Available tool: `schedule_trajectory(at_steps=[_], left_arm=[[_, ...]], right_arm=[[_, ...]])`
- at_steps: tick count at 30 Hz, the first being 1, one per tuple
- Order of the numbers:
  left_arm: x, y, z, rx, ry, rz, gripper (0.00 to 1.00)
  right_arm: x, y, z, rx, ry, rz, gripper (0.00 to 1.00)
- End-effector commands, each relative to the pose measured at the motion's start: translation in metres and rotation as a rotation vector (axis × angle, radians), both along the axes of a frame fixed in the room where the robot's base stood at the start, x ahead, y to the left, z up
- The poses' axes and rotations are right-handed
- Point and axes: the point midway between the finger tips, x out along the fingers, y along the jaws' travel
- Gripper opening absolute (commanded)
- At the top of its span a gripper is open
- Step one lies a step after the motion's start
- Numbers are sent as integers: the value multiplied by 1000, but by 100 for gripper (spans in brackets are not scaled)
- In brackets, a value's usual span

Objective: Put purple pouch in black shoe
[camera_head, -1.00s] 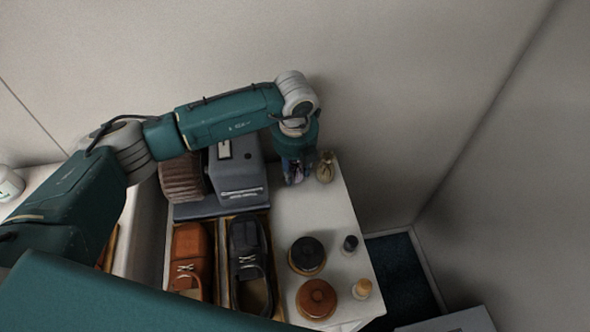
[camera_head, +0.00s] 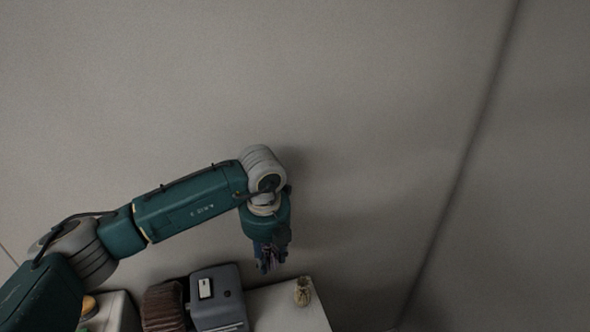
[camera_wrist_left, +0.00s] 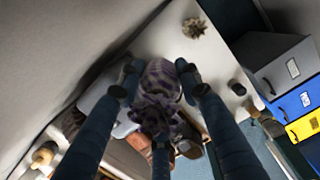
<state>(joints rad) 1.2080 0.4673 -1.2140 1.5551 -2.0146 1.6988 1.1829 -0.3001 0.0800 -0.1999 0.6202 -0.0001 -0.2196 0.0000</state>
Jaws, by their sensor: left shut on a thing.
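My left gripper (camera_head: 268,262) is shut on the purple pouch and holds it above the back of the white table. The pouch (camera_wrist_left: 157,82) is a bundle with purple-grey stripes in the left wrist view, pinched between the fingers. In the head view the fingers hide most of it. The black shoe is out of the head view, below its lower edge. In the wrist view a dark shape lies behind the gripper, and I cannot tell whether it is the shoe. My right gripper is not in view.
Grey (camera_wrist_left: 272,58), blue (camera_wrist_left: 294,108) and yellow boxes (camera_wrist_left: 304,126) show in the wrist view.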

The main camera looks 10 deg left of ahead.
Motion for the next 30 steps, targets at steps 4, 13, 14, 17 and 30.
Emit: schedule_trajectory(at_steps=[4,13,14,17,30], left_arm=[[-2,2,3,0,-1,-56,9],[-20,14,25,1,-3,-575,9],[-22,15,28,1,-3,-640,9],[-31,19,35,0,-2,-852,9],[-70,38,69,1,0,-1783,9]], right_arm=[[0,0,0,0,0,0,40],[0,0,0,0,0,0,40],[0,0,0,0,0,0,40],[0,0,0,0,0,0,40],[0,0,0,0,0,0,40]])
